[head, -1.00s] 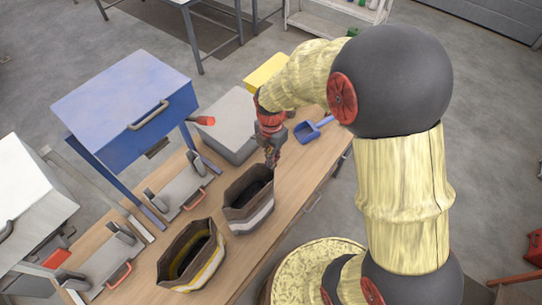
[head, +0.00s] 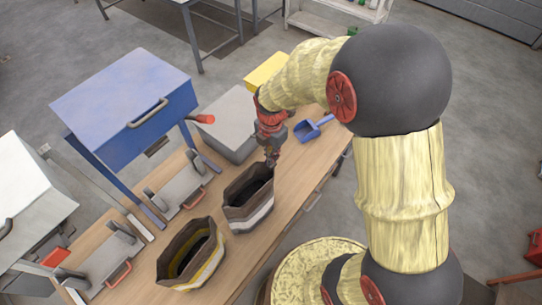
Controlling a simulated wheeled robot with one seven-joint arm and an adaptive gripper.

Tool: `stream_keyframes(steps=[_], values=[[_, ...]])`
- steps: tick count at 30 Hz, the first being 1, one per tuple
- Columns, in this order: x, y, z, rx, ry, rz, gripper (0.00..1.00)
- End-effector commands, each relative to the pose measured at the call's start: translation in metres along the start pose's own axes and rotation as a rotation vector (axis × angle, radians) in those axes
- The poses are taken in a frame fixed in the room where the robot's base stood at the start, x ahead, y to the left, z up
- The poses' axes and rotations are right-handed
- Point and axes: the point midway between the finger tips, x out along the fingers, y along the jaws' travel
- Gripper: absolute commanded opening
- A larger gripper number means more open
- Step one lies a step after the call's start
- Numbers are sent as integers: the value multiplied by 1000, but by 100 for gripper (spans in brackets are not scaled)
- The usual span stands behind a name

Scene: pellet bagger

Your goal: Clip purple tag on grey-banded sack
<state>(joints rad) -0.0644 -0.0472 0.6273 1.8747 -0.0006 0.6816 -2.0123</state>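The grey-banded sack (head: 237,219) stands open on the wooden bench, brown with a light grey band around it. My gripper (head: 271,162) points down at the sack's far right rim, near or touching it. The fingers are small and dark in this view, so I cannot tell whether they are open or shut. No purple tag shows; if one is at the fingers, it is too small or hidden. A second sack (head: 178,277), brown with a yellow band, stands open on the bench nearer the front left.
A blue hopper box (head: 110,90) on legs and a white one (head: 25,205) stand along the bench's left side. A grey box (head: 226,112), a yellow bin (head: 262,72) and a blue scoop (head: 307,130) lie beyond the sacks. Bare bench (head: 291,183) is right of the grey-banded sack.

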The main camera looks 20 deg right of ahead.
Motion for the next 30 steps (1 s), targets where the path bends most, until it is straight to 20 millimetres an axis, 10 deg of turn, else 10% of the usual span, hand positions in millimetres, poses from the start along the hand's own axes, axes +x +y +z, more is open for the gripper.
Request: stream_keyframes(steps=[14,30], values=[[8,-6,-3,0,7,-15,0],[7,-6,-3,0,7,-14,26]])
